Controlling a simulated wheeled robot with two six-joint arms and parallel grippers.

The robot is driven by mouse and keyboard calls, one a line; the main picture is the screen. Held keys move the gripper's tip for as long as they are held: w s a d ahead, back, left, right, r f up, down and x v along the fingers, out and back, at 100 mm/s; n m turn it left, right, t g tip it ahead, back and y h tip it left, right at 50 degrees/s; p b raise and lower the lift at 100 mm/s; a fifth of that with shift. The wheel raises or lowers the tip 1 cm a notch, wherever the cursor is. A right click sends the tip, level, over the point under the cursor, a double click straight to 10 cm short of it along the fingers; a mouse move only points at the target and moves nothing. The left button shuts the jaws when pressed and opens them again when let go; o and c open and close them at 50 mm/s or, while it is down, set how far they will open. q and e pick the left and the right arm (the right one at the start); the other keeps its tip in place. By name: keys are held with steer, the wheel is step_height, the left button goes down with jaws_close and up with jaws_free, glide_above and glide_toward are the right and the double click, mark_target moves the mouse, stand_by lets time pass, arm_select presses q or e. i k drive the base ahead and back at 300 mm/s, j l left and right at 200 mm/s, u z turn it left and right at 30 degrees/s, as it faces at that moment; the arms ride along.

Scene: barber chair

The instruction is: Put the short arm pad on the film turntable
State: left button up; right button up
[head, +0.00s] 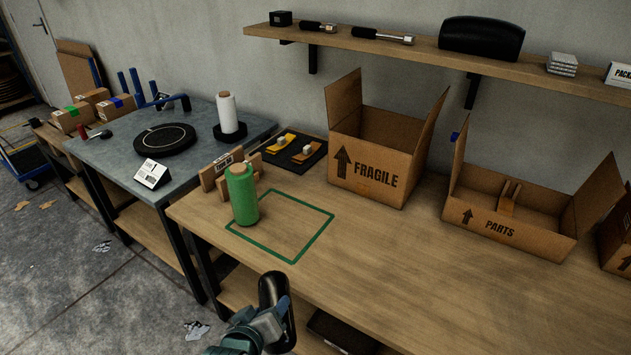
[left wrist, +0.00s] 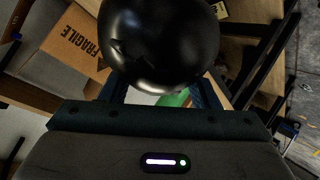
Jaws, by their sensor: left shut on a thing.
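My left gripper (head: 267,326) is shut on a black, glossy, rounded pad that looks like the short arm pad (head: 274,291). It holds the pad in front of the wooden bench's near edge. The pad fills the upper middle of the left wrist view (left wrist: 160,40) and hides much behind it. The film turntable (head: 165,139), a flat black disc with a pale ring, lies on the grey table to the far left. Its top is bare. My right gripper is not in view.
The wooden bench (head: 370,245) holds a green roll (head: 243,195) at a green taped square, a FRAGILE box (head: 375,170) and a PARTS box (head: 510,228). Beside the turntable stand a white film roll (head: 227,112) and a small white display (head: 152,173). The bench's front middle is clear.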

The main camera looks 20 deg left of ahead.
mark_target(164, 137)
steer(key=j+z, duration=0.4)
steer(key=z, duration=0.15)
steer(key=j+z, duration=0.1)
steer(key=j, duration=0.45)
steer(key=k+j+z, duration=0.1)
steer(key=j, duration=0.45)
steer(key=j+z, duration=0.15)
steer(key=j, duration=0.4)
steer(key=k+j+z, duration=0.1)
steer(key=j, duration=0.4)
steer(key=k+j, duration=0.1)
steer(key=j, duration=0.3)
steer(key=k+j, duration=0.1)
steer(key=j, duration=0.3)
steer(key=k+j, duration=0.1)
steer(key=j, duration=0.65)
steer(key=k+j, duration=0.15)
steer(key=j, duration=0.25)
steer(key=k+j, duration=0.1)
steer(key=j, duration=0.3)
steer(key=z, duration=0.05)
